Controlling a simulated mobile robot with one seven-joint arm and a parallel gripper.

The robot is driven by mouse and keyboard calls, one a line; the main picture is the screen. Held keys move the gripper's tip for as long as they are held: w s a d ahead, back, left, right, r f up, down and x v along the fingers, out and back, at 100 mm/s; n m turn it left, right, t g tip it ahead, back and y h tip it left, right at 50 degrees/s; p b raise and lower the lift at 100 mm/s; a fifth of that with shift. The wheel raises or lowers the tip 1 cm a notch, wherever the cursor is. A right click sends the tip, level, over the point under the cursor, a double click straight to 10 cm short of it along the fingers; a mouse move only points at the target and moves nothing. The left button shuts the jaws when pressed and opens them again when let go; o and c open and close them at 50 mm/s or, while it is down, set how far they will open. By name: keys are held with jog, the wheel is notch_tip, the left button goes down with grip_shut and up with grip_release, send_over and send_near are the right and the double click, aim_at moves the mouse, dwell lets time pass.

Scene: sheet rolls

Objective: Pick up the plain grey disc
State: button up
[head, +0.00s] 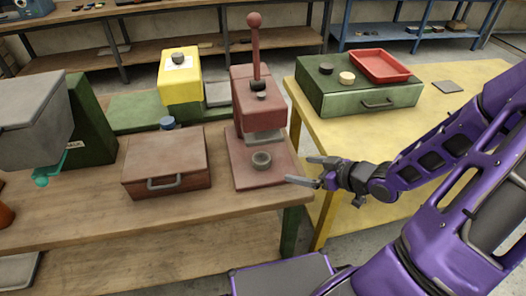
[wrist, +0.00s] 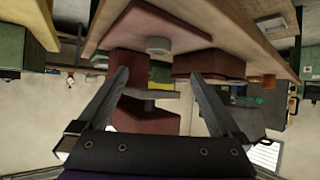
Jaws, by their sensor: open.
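A small grey round piece (head: 261,160) sits on the base plate of the red press (head: 250,115), below its grey pressing plate. Its top looks hollowed. In the upside-down wrist view it (wrist: 158,46) shows as a short grey disc on the red plate. A dark grey disc (head: 178,58) lies on the yellow block. I cannot tell for sure which one is the plain grey disc. My gripper (head: 303,170) is open and empty, just right of the press and apart from both. In the wrist view its fingers (wrist: 159,75) are spread, facing the press.
A brown case (head: 165,160) stands left of the press. The press lever (head: 256,50) rises high. A green case (head: 357,98) on the yellow table holds a black disc (head: 326,69), a cream disc (head: 347,78) and a red tray (head: 380,66). A gap separates the tables.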

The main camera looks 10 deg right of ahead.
jog(key=b, duration=0.4)
send_near(262, 158)
jog(key=x, duration=0.5)
jog(key=shift+b+x, duration=0.7)
jog(key=shift+x, duration=2)
jog(key=c, duration=1.5)
